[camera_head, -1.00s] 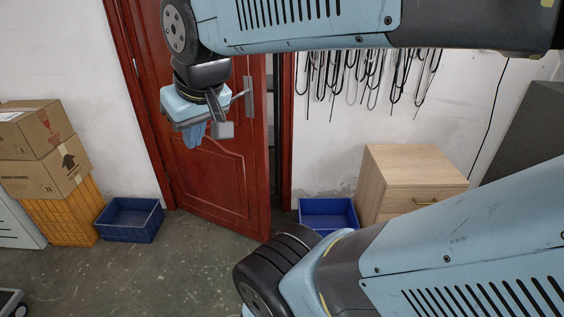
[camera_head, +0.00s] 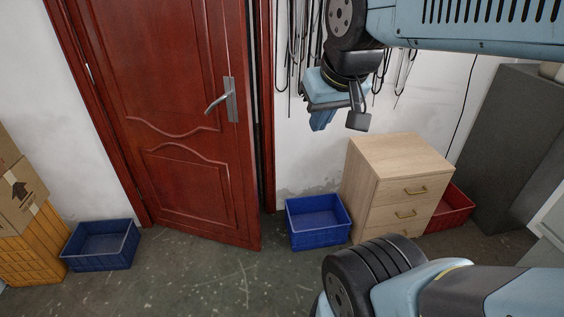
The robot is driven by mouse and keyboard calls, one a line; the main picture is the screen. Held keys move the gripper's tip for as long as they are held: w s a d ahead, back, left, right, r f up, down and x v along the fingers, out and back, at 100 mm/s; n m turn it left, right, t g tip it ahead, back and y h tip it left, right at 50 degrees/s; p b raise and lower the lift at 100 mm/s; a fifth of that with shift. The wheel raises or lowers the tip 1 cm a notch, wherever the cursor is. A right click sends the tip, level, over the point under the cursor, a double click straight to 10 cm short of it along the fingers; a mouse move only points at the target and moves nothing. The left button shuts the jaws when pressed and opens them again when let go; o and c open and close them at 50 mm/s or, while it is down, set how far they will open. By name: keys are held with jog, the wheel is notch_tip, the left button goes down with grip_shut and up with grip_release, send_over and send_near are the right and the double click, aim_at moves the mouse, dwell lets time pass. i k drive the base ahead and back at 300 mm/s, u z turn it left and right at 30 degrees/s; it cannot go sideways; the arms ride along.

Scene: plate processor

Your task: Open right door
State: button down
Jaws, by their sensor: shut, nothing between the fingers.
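The red panelled door (camera_head: 187,192) stands left of centre in the head view, slightly ajar. A dark gap shows between its right edge and the red frame (camera_head: 267,120). Its metal lever handle (camera_head: 217,102) on a grey plate is near the right edge and fully in view. My gripper (camera_head: 338,118) is shut and empty. It hangs to the right of the door and its handle in the picture, in front of the white wall, apart from both.
A blue crate (camera_head: 290,222) stands on the floor right of the door, beside a wooden drawer cabinet (camera_head: 362,190). A red crate (camera_head: 452,212) and dark grey cabinet (camera_head: 505,140) are further right. Another blue crate (camera_head: 100,264) and cardboard boxes (camera_head: 22,205) are left.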

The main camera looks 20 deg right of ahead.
aim_at(156, 67)
jog(key=z, duration=0.45)
jog(key=i, duration=1)
jog(key=u, duration=0.1)
jog(key=k, duration=0.8)
jog(key=z, duration=0.25)
jog(key=i, duration=0.8)
jog(key=u, duration=0.15)
